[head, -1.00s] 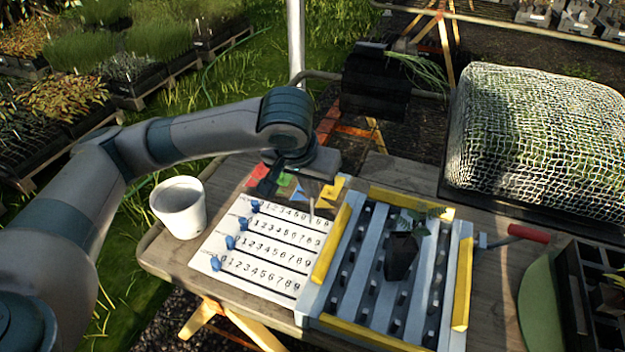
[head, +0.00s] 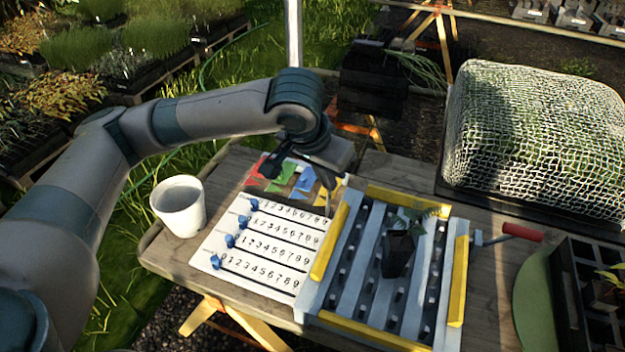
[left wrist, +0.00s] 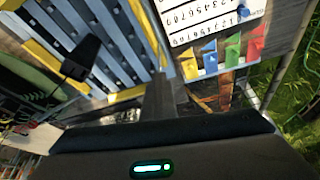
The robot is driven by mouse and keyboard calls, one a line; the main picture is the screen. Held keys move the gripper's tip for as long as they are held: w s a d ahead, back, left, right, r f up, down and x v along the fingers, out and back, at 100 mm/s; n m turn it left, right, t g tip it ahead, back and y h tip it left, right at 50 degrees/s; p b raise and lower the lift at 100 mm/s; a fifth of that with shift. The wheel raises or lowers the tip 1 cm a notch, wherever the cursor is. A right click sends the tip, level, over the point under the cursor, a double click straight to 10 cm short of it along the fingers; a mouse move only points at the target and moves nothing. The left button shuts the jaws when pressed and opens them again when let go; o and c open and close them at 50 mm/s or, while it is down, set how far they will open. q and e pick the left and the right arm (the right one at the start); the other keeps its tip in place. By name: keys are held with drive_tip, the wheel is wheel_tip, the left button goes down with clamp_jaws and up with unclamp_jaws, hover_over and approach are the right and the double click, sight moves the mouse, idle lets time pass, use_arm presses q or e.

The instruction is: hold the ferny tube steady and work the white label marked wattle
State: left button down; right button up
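The ferny tube is a black square pot with a small green fern (head: 398,255), standing on the slatted rack (head: 372,240) with yellow edges. The pot also shows as a dark block in the left wrist view (left wrist: 82,58). My left gripper (head: 329,208) hangs beyond the rack's far left corner, apart from the tube. In the left wrist view its fingers (left wrist: 160,88) look closed together, with nothing seen between them. I cannot make out a white label marked wattle in either view. My right gripper is out of view.
A white board (head: 265,245) with number rows and blue sliders lies left of the rack. Red, green, blue and yellow flags (head: 303,181) stand behind it. A white cup (head: 180,207) is at the left. A red-handled lever (head: 523,233) and a net-covered mound (head: 540,140) are at the right.

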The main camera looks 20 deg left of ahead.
use_arm(q)
drive_tip(key=s+d+r+m+g+h, duration=0.1)
drive_tip(key=d+r+m, duration=0.4)
drive_tip(key=d, duration=0.2)
drive_tip(key=s+d+r+m+g+h, duration=0.1)
drive_tip(key=d+r+m+g+h, duration=0.1)
drive_tip(key=d+r+m, duration=0.3)
drive_tip(key=d+m, duration=0.1)
drive_tip(key=d, duration=0.2)
drive_tip(key=shift+s, duration=0.2)
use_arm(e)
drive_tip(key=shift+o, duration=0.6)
